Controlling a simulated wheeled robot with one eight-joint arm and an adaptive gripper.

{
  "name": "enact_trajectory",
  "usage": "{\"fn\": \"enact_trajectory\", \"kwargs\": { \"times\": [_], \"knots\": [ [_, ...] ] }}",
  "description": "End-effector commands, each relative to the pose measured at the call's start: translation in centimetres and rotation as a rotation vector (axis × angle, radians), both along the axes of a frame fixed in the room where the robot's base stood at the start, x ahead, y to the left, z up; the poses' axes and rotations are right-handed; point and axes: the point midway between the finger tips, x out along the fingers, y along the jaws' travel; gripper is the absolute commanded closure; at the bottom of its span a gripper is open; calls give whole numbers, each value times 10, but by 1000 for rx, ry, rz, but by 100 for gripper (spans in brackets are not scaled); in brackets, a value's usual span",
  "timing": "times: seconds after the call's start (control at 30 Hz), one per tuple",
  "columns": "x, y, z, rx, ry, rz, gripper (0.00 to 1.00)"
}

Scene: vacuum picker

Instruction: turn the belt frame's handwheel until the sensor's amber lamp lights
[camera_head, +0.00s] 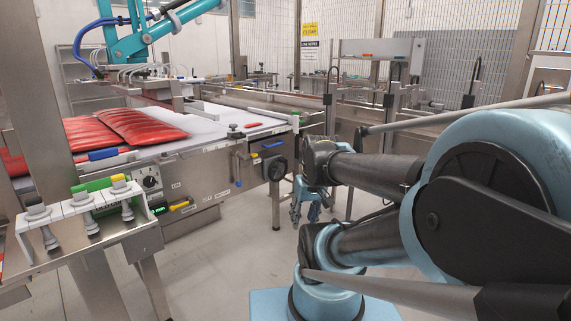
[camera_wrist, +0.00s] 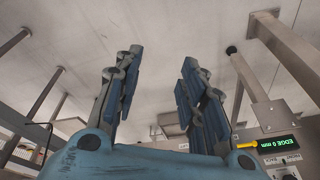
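The handwheel (camera_head: 277,168) is a dark round wheel on the side of the belt frame (camera_head: 205,170), near its right end. My gripper (camera_head: 308,200) hangs to the right of the handwheel, apart from it. In the wrist view my gripper (camera_wrist: 160,85) is open, with nothing between its fingers. A green display (camera_wrist: 279,144) reading "EDGE 0 mm" is at the lower right there. A small dark fitting (camera_head: 236,131) stands on the frame's top near the right end; I cannot tell if it is the sensor. I make out no lit amber lamp.
Red pouches (camera_head: 140,125) lie on the white belt. A rack of suction cups (camera_head: 85,212) stands at front left. A blue lever (camera_head: 271,145) is above the handwheel, and a yellow-handled lever (camera_head: 180,206) is lower left. The floor (camera_head: 225,260) before the frame is clear.

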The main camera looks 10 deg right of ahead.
Motion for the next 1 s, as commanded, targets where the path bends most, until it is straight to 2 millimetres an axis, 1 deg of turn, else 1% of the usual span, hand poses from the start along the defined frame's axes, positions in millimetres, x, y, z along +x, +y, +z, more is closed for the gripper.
{"fn": "enact_trajectory", "kwargs": {
  "times": [0.03,0.17,0.3,0.53,0.77,1.0],
  "knots": [
    [13,3,5,21,-17,23,63],
    [46,12,15,74,-72,106,63],
    [83,18,25,122,-143,188,63],
    [147,19,38,178,-285,308,63],
    [212,8,48,201,-449,408,63],
    [276,-17,53,186,-633,489,63]
  ]
}}
